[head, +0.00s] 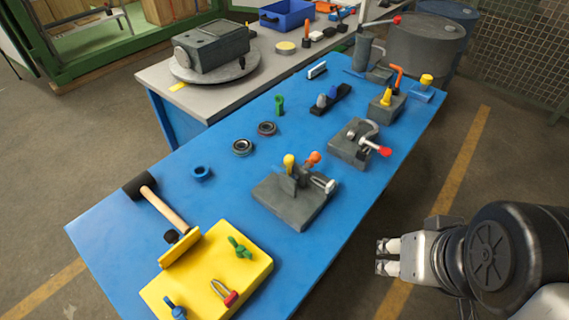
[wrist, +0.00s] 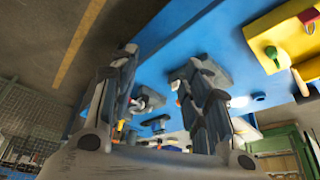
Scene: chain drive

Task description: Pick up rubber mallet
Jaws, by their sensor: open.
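The rubber mallet (head: 166,210) lies on the blue table (head: 130,228) at its left side in the head view. My gripper (head: 382,257) is open and empty, off the table's right side and far from the mallet. In the wrist view its two fingers (wrist: 163,62) are spread apart.
A yellow fixture (head: 205,285) with several small tools stands beside the mallet's grip end. Grey fixtures (head: 297,205) with clamps stand mid-table, between my gripper and the mallet. A blue ring (head: 201,173) lies right of the mallet. The table's front-left corner is clear.

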